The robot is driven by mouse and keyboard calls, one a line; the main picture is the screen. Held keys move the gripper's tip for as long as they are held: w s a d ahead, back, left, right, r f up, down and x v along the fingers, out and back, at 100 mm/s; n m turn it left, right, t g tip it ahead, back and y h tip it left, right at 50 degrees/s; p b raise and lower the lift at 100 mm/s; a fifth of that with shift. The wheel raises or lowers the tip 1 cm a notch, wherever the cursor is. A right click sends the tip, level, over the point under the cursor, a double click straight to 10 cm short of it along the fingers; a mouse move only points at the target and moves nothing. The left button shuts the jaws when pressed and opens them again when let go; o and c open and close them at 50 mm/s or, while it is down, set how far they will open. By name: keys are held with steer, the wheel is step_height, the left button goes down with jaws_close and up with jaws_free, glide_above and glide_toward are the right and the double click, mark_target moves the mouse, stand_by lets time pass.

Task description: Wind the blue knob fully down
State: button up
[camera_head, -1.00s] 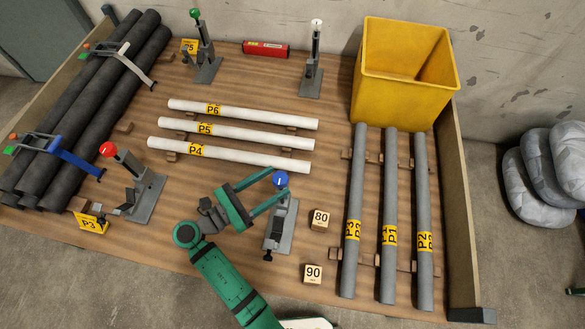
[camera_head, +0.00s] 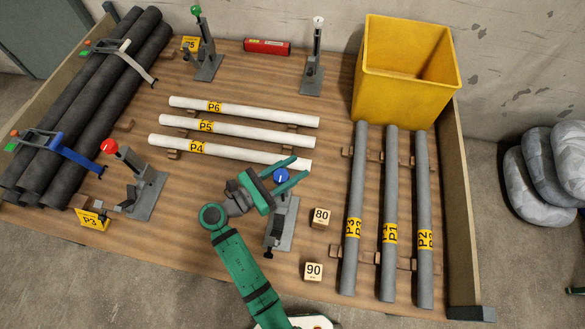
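The blue knob (camera_head: 281,176) tops a grey clamp stand (camera_head: 282,222) at the front middle of the wooden table. My gripper (camera_head: 302,171) is green, with two parallel fingers spread apart. Seen from this camera, the fingers reach up and right across the knob's upper edge. I cannot tell whether the knob lies between the fingers or below them. Nothing shows held in the gripper. A black part shows at the clamp's lower front.
White pipes P4 (camera_head: 240,152), P5 (camera_head: 240,131) and P6 (camera_head: 250,112) lie just behind. Grey pipes (camera_head: 390,200) lie to the right. Blocks 80 (camera_head: 320,218) and 90 (camera_head: 313,271) stand right of the clamp. A red-knobbed clamp (camera_head: 140,190) stands left.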

mark_target(275, 172)
steer(key=shift+n+t+y, duration=0.3)
steer(key=shift+n+t, duration=0.1)
steer(key=shift+t, duration=0.1)
